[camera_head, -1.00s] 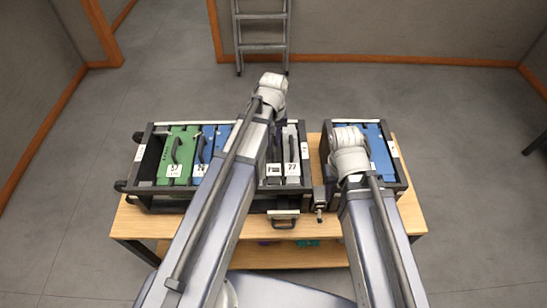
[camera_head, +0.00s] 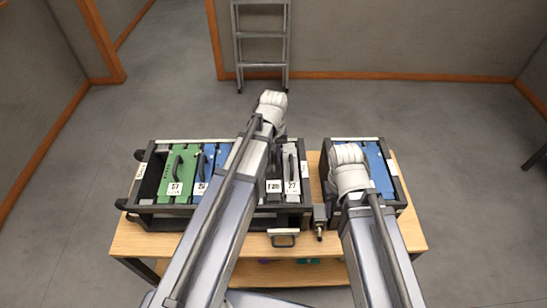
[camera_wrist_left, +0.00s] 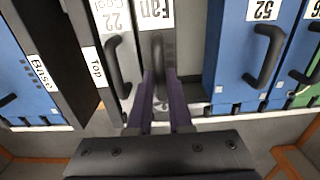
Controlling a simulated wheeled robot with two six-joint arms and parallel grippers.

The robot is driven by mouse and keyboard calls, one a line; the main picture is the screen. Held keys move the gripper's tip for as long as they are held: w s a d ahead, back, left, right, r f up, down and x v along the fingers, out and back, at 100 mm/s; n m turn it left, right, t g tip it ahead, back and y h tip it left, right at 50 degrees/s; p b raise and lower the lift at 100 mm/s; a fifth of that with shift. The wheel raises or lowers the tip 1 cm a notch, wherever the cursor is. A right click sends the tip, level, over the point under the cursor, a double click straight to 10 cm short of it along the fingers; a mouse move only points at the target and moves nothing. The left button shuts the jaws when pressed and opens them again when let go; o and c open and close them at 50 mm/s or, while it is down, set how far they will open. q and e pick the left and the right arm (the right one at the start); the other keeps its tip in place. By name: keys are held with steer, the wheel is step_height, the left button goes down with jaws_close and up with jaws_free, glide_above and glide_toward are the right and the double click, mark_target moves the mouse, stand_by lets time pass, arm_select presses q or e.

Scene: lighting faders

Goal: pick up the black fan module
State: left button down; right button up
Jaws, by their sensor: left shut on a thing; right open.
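The fan module (camera_wrist_left: 190,55) carries a white "Fan" label and a dark handle (camera_wrist_left: 158,60) in the left wrist view, where its face looks grey. In the head view only its lower front with the label (camera_head: 273,186) shows in the left rack, beside the light grey module (camera_head: 291,165); my left arm covers the rest. My left gripper (camera_wrist_left: 160,95) has its purple fingers on both sides of that handle and is shut on it. The module stands in line with its neighbours. My right gripper (camera_head: 349,165) is over the right case, open, its fingertips hidden behind my wrist.
The left rack (camera_head: 150,185) also holds green (camera_head: 173,170) and blue (camera_head: 215,160) modules. A smaller case (camera_head: 394,165) with blue modules stands to the right on the wooden table (camera_head: 140,240), with a narrow gap between. A ladder (camera_head: 262,40) stands behind.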

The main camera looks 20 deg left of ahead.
arm_select(q)
step_height(320, 180, up, 13)
steer(key=p, duration=1.2)
steer(key=shift+r+p, duration=0.2)
steer(key=shift+p, duration=0.2)
arm_select(e)
step_height(320, 180, up, 14)
steer(key=shift+f, duration=0.25)
